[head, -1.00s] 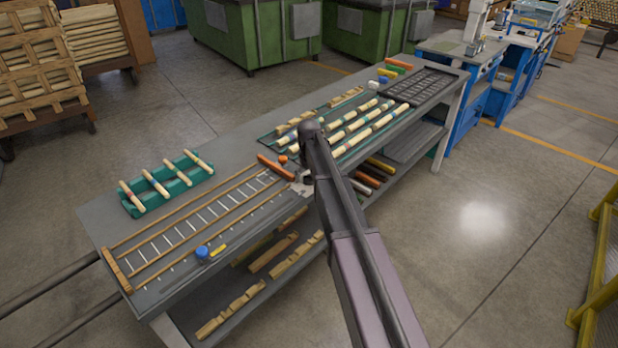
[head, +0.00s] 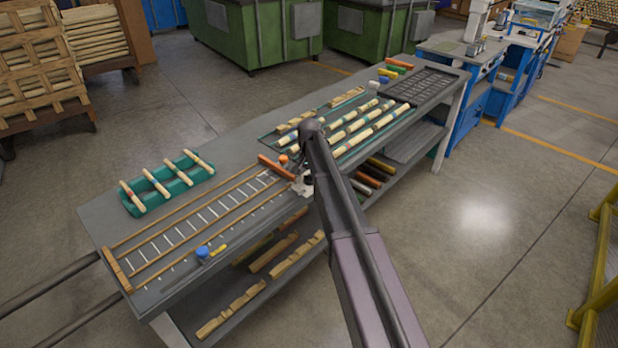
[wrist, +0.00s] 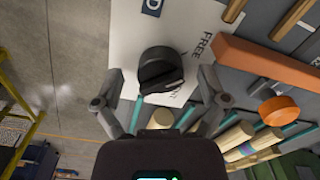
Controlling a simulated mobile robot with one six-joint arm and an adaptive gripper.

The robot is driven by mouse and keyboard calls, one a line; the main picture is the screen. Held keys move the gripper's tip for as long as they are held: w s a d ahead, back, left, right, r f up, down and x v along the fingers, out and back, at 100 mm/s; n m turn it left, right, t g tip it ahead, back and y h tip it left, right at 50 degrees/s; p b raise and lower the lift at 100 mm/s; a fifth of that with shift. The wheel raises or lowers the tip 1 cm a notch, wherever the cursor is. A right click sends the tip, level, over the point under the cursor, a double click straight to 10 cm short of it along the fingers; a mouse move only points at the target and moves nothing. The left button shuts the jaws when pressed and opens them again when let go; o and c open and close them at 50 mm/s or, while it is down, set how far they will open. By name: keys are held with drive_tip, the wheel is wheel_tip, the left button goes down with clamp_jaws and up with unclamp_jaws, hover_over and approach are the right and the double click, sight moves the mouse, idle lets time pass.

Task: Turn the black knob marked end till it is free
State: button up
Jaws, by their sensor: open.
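The black knob (wrist: 158,72) sits on a white plate (wrist: 128,40) in the wrist view. Its pointer bar lies nearly level, tilted slightly. Beside it the plate reads FREE, and a blue square with a letter, perhaps the end of END, shows at the top edge. Other lettering below is partly covered by the knob. My gripper (wrist: 162,75) is open, with one finger on each side of the knob and a visible gap on both sides. In the head view my arm hides the knob, and only a bit of the white plate (head: 298,187) shows.
An orange-brown bar (wrist: 265,62) and an orange round knob (wrist: 279,111) lie right of the plate. A wooden rail frame (head: 185,230) and a green rack with turned pieces (head: 185,182) are on the bench's left part. More turned pieces (head: 350,128) lie beyond my arm.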

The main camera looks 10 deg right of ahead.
sight(309, 175)
drive_tip(key=m, duration=0.7)
drive_tip(key=shift+m, duration=0.4)
wheel_tip(309, 175, up, 14)
drive_tip(key=p, duration=1.4)
drive_tip(key=s+f+n+b, duration=0.4)
drive_tip(key=s+n, duration=0.3)
drive_tip(key=s, duration=0.8)
drive_tip(key=s+f+n+b, duration=0.4)
drive_tip(key=s+n, duration=0.3)
drive_tip(key=s, duration=0.8)
drive_tip(key=shift+d+n, duration=0.25)
drive_tip(key=shift+n, duration=0.15)
drive_tip(key=shift+d, duration=0.1)
